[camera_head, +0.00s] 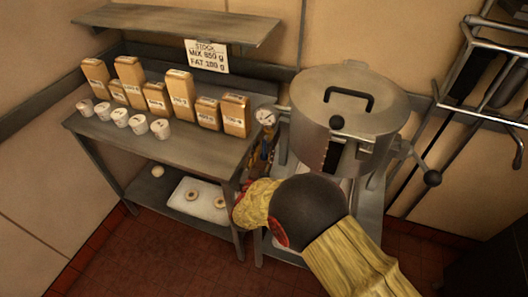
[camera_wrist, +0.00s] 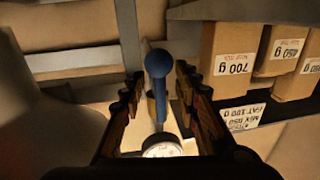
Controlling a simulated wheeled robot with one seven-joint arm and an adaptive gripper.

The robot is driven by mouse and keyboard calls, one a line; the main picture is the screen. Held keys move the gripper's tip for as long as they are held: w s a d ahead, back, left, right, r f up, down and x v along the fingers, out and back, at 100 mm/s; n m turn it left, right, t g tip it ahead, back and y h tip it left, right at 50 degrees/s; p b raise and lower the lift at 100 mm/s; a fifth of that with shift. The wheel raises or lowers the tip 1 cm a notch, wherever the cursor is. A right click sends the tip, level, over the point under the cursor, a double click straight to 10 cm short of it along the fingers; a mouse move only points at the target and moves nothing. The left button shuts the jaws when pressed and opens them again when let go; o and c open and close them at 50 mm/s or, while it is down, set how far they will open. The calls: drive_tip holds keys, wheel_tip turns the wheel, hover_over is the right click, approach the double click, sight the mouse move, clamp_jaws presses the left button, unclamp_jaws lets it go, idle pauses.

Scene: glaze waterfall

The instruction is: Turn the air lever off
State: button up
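The air lever (camera_wrist: 158,90) has a blue rounded knob and shows in the middle of the wrist view. My gripper (camera_wrist: 158,75) is open, with one finger on each side of the lever and a gap visible on both sides. A round white-faced gauge (camera_wrist: 163,148) shows below the lever in the wrist view. In the head view a round gauge (camera_head: 265,117) is at the left of the steel pot. The gripper there is mostly hidden behind my arm, and I cannot make out the lever.
A large steel pot (camera_head: 348,95) with a black-handled lid stands right of the gauge. A black-ended crank (camera_head: 432,177) sticks out at its right. A table (camera_head: 165,145) at left holds labelled boxes and small cups. A shelf (camera_head: 180,24) and sign (camera_head: 206,57) are behind.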

clamp_jaws()
idle(0.7)
